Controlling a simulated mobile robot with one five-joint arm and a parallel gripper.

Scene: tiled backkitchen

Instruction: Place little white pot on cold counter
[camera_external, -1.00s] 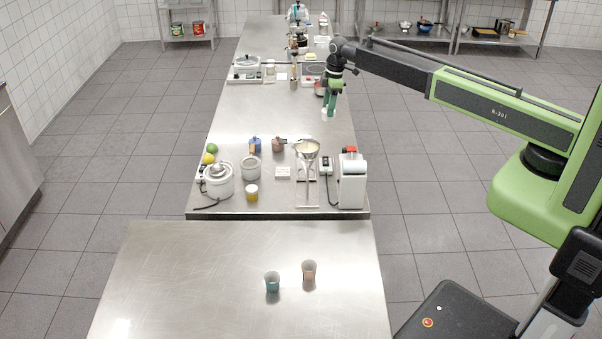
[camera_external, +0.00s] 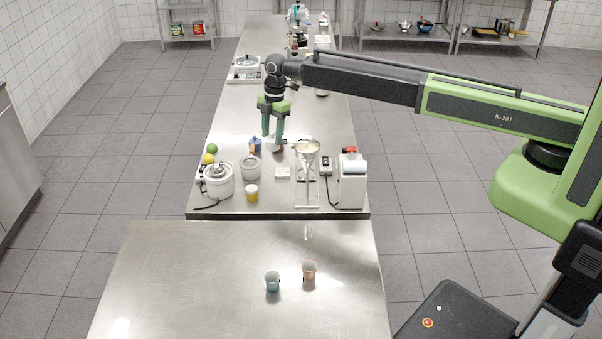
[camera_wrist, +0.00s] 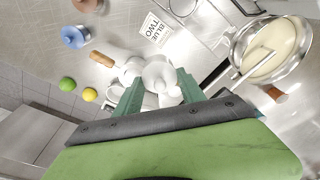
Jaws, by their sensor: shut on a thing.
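In the external view the pot is a small white patch (camera_external: 272,146) at the fingertips, partly hidden. It appears held above the counter; the exact gap is unclear. A separate steel counter (camera_external: 190,270) stands in front. I cannot tell which surface is the cold counter.
The front counter holds two cups (camera_external: 272,282) and much bare room.

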